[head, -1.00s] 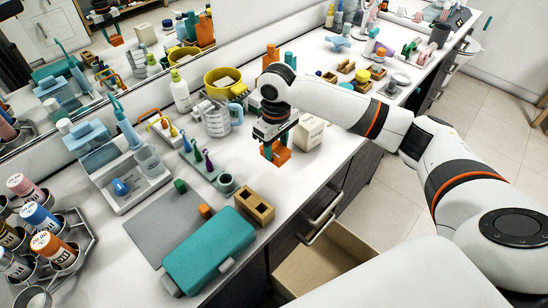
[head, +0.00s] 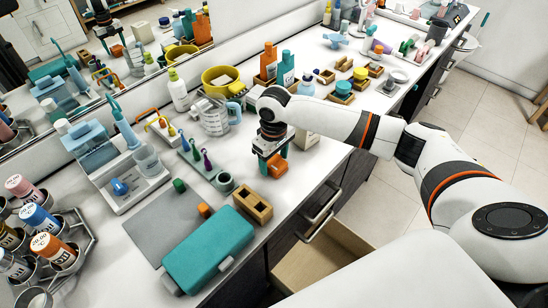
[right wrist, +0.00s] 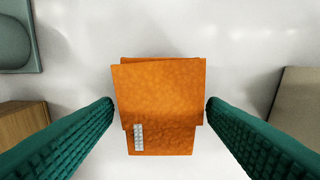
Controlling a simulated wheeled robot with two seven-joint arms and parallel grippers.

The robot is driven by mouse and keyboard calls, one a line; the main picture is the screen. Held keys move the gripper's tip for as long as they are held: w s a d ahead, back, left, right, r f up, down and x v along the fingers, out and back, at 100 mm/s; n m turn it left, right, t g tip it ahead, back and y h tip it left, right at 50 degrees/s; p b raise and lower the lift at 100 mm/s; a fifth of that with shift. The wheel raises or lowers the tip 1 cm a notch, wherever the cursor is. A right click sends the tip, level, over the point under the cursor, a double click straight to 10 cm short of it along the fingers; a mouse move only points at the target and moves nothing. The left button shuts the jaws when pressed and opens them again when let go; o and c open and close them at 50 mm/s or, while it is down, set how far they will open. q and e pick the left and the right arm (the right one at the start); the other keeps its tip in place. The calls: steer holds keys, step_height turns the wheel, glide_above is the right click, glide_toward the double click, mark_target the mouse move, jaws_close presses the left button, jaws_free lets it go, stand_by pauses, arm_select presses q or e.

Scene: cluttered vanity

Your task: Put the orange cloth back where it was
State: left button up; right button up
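The orange cloth (head: 278,170) is a small folded piece low at the counter, under my right gripper (head: 272,164). In the right wrist view the cloth (right wrist: 160,95) lies between the two teal fingers, with a pale tag near its lower left corner. My right gripper (right wrist: 159,104) is open, with one finger on each side of the cloth and narrow gaps at its edges. Part of the cloth is hidden by the gripper in the head view. My left gripper is not in view.
A wooden box (head: 253,205) and a teal case (head: 208,250) stand nearer on the counter. A cream box (head: 306,138) is close behind the gripper. A drawer (head: 322,255) is open below the counter edge. A pegged rack (head: 208,168) stands to the left.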

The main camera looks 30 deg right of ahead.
mark_target(274, 162)
steer(key=shift+r, duration=0.1)
step_height(274, 162, up, 12)
steer(key=b, duration=0.1)
stand_by(0.4)
stand_by(0.5)
